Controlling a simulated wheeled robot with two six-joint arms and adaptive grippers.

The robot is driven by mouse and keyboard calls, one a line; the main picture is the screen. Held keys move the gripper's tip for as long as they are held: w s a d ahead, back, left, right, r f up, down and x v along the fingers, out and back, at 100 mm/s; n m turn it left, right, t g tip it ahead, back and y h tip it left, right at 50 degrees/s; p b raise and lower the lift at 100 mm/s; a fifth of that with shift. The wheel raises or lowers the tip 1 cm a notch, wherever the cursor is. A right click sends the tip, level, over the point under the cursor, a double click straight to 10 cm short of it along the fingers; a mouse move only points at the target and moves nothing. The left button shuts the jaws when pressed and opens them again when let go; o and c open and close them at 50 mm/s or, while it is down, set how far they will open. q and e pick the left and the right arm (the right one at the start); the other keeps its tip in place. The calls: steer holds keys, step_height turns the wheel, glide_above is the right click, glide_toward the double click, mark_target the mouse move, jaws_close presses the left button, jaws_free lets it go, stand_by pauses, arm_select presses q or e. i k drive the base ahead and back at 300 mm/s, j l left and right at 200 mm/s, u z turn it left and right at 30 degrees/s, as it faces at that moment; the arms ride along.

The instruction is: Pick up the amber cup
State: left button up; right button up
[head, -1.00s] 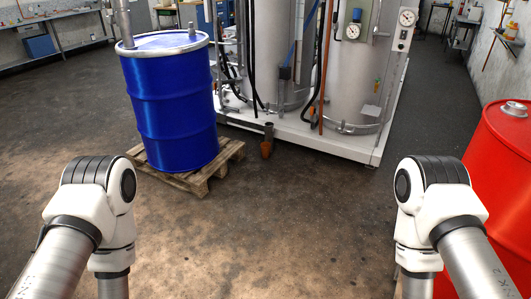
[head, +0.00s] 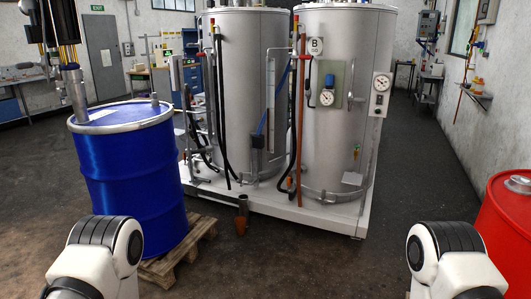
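A small amber-brown cup (head: 240,227) is low at the front edge of the white skid, right of the blue drum's pallet. It is below the end of a grey pipe (head: 243,203). It is small in the picture, and I cannot tell whether it rests on the floor or touches the pipe. Upper parts of my two arms show at the lower left and lower right. Both grippers are out of the picture.
A blue drum (head: 131,185) stands on a wooden pallet (head: 181,257) at left. Two silver tanks (head: 243,90) (head: 340,110) stand on the white skid (head: 300,209). A red drum (head: 505,232) is at right. Dark floor in front of the skid is clear.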

mark_target(240, 221)
steer(key=i, duration=0.55)
steer(key=i+u, duration=0.1)
steer(key=i, duration=0.5)
steer(key=i+l+u, duration=0.1)
steer(key=i, duration=0.45)
steer(key=i+l, duration=0.15)
steer(key=i, duration=0.4)
steer(key=i+l+u, duration=0.1)
steer(key=i, duration=0.45)
steer(key=i+l, duration=0.15)
steer(key=i, duration=0.4)
steer(key=i+j+u, duration=0.1)
steer(key=i, duration=0.35)
steer(key=i+j+u, duration=0.1)
steer(key=i, duration=0.35)
